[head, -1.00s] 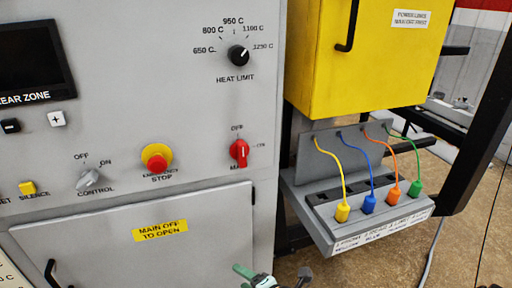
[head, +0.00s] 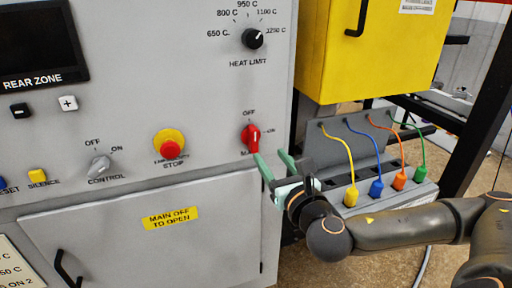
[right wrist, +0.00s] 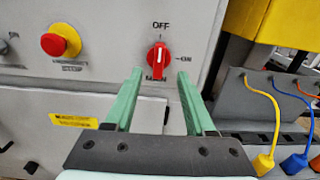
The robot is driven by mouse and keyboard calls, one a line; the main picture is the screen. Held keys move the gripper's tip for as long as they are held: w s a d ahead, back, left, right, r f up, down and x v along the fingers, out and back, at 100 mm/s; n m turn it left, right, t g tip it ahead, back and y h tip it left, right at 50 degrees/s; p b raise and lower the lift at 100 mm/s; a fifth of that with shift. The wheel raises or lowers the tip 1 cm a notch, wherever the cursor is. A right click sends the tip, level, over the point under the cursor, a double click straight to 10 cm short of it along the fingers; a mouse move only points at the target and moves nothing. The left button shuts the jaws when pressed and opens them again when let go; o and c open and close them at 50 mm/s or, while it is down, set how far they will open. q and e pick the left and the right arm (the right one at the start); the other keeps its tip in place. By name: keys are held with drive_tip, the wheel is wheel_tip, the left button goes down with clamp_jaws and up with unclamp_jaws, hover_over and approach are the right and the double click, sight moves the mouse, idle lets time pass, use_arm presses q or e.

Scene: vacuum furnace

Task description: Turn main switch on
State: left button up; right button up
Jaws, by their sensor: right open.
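The main switch (head: 251,136) is a red rotary knob on the grey panel, with OFF printed above it and ON to its right. Its white pointer mark stands upright, toward OFF. The switch also shows in the right wrist view (right wrist: 158,60), centred ahead of the fingers. My right gripper (head: 268,155) has green fingers and is open and empty, just below and right of the switch in the head view. In the right wrist view its fingertips (right wrist: 160,73) lie on either side of the knob's lower part; whether they touch it I cannot tell. My left gripper is out of view.
A red emergency stop (head: 171,148) on a yellow base and the grey control knob (head: 100,164) are left of the switch. The heat limit knob (head: 253,39) is above. A connector box with coloured cables (head: 405,196) and a yellow cabinet (head: 370,60) stand right.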

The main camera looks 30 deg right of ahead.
sight(255, 137)
drive_tip(key=p+x, duration=0.2)
drive_tip(key=x, duration=0.6)
drive_tip(key=shift+w, duration=0.25)
drive_tip(key=shift+x, duration=0.85)
clamp_jaws()
